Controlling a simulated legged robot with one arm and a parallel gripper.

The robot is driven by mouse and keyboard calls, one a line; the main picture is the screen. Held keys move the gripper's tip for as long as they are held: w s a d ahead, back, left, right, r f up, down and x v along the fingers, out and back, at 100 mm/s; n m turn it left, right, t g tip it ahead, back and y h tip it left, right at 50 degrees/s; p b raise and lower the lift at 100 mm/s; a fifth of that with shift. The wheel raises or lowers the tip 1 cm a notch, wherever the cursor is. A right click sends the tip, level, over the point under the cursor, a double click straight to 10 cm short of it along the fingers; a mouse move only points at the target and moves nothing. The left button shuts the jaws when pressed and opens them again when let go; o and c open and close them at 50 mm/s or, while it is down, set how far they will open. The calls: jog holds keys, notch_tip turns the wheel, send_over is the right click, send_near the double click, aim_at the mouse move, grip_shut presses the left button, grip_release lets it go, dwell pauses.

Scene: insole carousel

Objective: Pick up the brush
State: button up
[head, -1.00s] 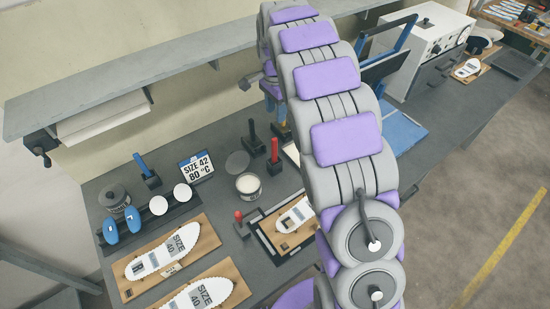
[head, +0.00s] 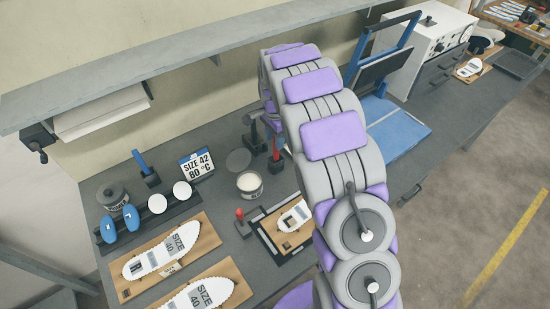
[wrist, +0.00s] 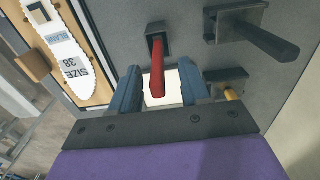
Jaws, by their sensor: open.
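A red-handled tool (wrist: 157,70) stands in a dark square holder. In the wrist view its handle lies between my gripper's blue fingers (wrist: 160,84), with gaps on both sides. My gripper is open and holds nothing. In the head view the red handle (head: 276,150) shows just left of my arm. A black-handled tool (wrist: 266,40) and a yellow-handled tool (wrist: 231,95) stand in holders at the right of the wrist view. No bristles show, so I cannot tell which handle is the brush's.
An open pot (head: 250,186) stands near the red-handled tool, with a round disc (head: 238,162) behind it. A board with a white insole (head: 294,217) lies in front. A blue-handled tool (head: 141,162) and size sign (head: 196,165) stand left. A shelf (head: 190,60) overhangs the bench.

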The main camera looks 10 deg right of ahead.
jog(key=shift+f, duration=0.75)
jog(key=shift+d+f, duration=0.15)
jog(key=shift+f, duration=0.15)
jog(key=shift+d, duration=0.15)
jog(key=shift+c, duration=1.3)
grip_shut()
